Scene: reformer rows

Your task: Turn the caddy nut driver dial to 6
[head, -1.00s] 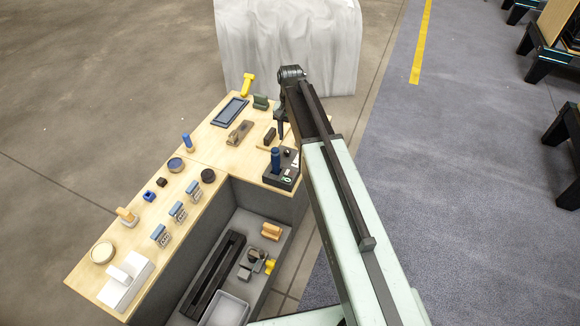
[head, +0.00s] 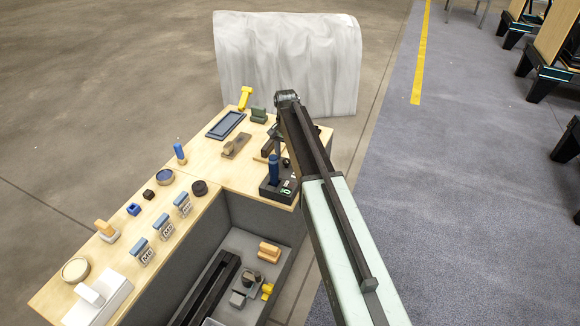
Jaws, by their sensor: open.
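The caddy (head: 270,195) is a dark box at the right front corner of the wooden bench top. A blue-handled nut driver (head: 274,170) stands upright in it. A small green readout (head: 286,190) shows on the caddy's right part; its figure is too small to read surely, and I cannot make out the dial's pointer. My gripper (head: 277,142) hangs from the dark end of my arm, behind and above the caddy in the picture. It is open and appears apart from the nut driver. The fingers are small and dark, partly lost against the things behind.
Several blue-topped tags line the left bench. A lower grey shelf (head: 240,240) holds loose parts.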

